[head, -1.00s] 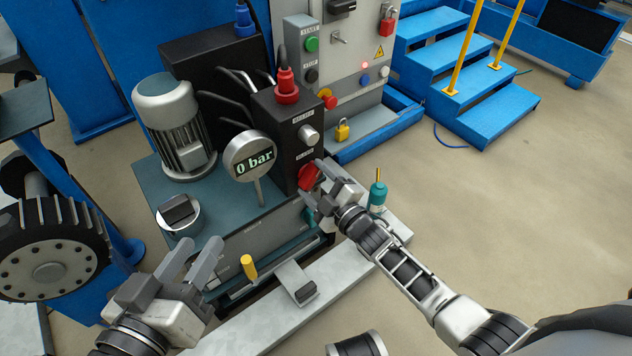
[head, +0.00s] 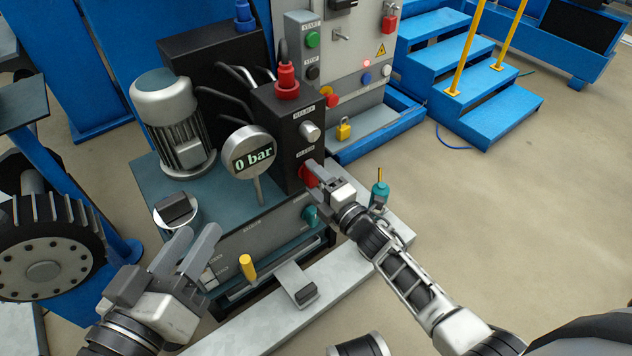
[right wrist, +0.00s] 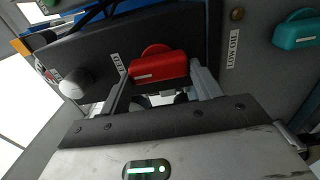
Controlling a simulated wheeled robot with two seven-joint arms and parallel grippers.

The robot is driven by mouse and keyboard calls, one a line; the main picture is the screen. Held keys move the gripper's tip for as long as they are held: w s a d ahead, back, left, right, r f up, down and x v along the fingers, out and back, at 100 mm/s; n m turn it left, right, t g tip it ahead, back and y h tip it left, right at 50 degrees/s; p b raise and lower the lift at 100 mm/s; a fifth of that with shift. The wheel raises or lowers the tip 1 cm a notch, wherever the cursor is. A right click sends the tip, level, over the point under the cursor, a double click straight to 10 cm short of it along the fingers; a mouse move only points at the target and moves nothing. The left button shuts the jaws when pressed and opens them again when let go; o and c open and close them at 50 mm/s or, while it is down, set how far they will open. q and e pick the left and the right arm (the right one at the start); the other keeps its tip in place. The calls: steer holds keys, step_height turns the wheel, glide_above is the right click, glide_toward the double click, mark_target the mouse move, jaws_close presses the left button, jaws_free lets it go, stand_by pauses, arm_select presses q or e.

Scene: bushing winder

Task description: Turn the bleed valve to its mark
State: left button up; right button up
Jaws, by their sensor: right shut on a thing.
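The bleed valve is a red knob (head: 307,174) low on the face of a black valve block (head: 289,125), under a small white label. In the right wrist view the red knob (right wrist: 158,66) sits between the two fingers and has a pale strip on it. My right gripper (head: 314,178) is shut on this knob and hides part of it in the head view. I cannot make out the valve's mark. My left gripper (head: 197,238) is open and empty, in front of the hydraulic unit at the lower left.
A silver relief knob (head: 309,132) sits above the red knob. A gauge (head: 250,151) reading "0 bar" stands to the left. A teal knob (head: 311,216) and a yellow handle (head: 247,267) are below. A teal bottle-like item (head: 379,194) stands right of my right gripper.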

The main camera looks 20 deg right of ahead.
mark_target(313, 178)
steer(key=shift+s+f, duration=0.1)
stand_by(0.3)
arm_select(q)
steer(key=shift+s, duration=0.1)
arm_select(e)
steer(key=o, duration=1)
steer(key=p+v, duration=0.1)
steer(key=v, duration=0.3)
steer(key=shift+s+d+r+p, duration=0.1)
steer(key=shift+s+r+p, duration=0.15)
steer(key=shift+p, duration=0.15)
arm_select(q)
steer(key=shift+s+a+f+m+g+y+p, duration=0.1)
steer(key=shift+a+f+m+g+y+p, duration=0.55)
steer(key=shift+y+p, duration=0.4)
arm_select(e)
steer(key=v, duration=1.1)
steer(key=shift+s+d+f, duration=0.1)
steer(key=shift+s+f, duration=0.05)
arm_select(q)
steer(key=shift+d, duration=0.1)
